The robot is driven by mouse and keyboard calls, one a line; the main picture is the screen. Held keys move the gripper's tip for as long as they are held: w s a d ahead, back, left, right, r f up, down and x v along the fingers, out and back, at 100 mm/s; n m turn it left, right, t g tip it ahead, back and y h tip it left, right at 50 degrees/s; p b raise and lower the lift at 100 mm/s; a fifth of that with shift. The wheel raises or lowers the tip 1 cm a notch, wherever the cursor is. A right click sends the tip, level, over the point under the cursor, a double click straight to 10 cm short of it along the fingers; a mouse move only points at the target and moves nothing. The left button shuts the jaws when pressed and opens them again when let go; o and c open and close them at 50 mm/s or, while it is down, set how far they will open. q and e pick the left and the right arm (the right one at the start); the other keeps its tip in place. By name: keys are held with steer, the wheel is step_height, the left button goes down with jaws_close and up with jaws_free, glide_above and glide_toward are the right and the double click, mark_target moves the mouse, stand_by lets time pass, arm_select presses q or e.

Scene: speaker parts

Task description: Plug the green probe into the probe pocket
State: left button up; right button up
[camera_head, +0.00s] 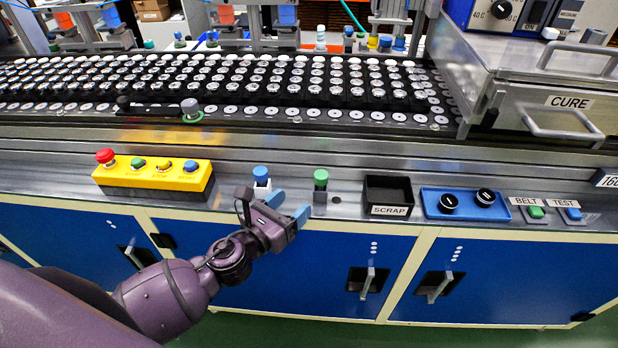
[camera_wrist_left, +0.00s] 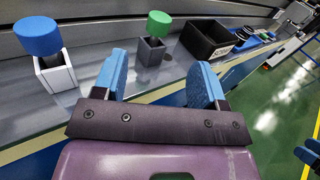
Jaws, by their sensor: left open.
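The green probe (camera_head: 320,178) stands upright in a dark grey holder on the front ledge, right of centre. It also shows in the left wrist view (camera_wrist_left: 158,25), with its holder below the green cap. A blue-capped probe (camera_head: 261,173) stands in a white holder just left of it; it shows at upper left in the wrist view (camera_wrist_left: 38,36). My left gripper (camera_head: 289,208) is open and empty in front of the ledge, below the two probes. In the wrist view the green probe lies beyond the space between its blue fingers (camera_wrist_left: 160,82). I cannot identify the probe pocket with certainty.
A yellow button box (camera_head: 152,176) is at the left. A black SCRAP bin (camera_head: 388,190) and a blue tray (camera_head: 467,205) with two black round parts are at the right. Behind, a grey knob with a green ring (camera_head: 191,108) sits at the conveyor edge.

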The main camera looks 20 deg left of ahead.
mark_target(317, 180)
arm_select(q)
steer(key=shift+m, duration=0.5)
steer(key=shift+x, duration=5.45)
steer(key=shift+r, duration=0.1)
steer(key=c, duration=1)
